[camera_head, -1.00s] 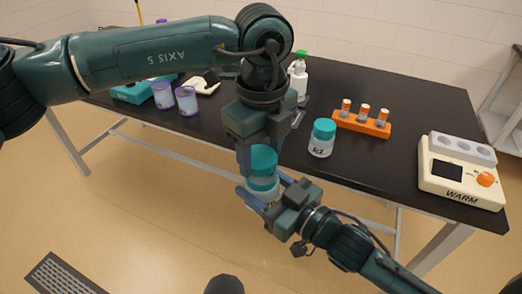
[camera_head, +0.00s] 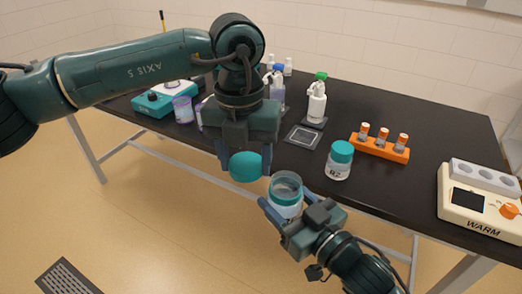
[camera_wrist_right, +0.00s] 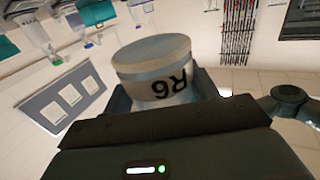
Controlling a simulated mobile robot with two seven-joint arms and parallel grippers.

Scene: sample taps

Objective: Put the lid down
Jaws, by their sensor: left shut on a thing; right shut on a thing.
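My left gripper (camera_head: 245,158) is shut on a teal lid (camera_head: 245,169) and holds it in the air in front of the table's near edge. My right gripper (camera_head: 285,208) is shut on a clear jar (camera_head: 287,192) with its open mouth facing up, lower and to the right of the lid. The lid and jar are apart. The right wrist view shows the jar (camera_wrist_right: 155,65) between the fingers, with a label that seems to read R6. The black table (camera_head: 232,161) is behind both grippers.
A capped teal-lidded jar (camera_head: 339,161) stands near the front edge. Behind it are an orange rack (camera_head: 379,149) with vials, a square dark pad (camera_head: 304,137) and a white bottle (camera_head: 317,103). A cream WARM device (camera_head: 478,205) is at right, purple-rimmed cups (camera_head: 183,110) at left.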

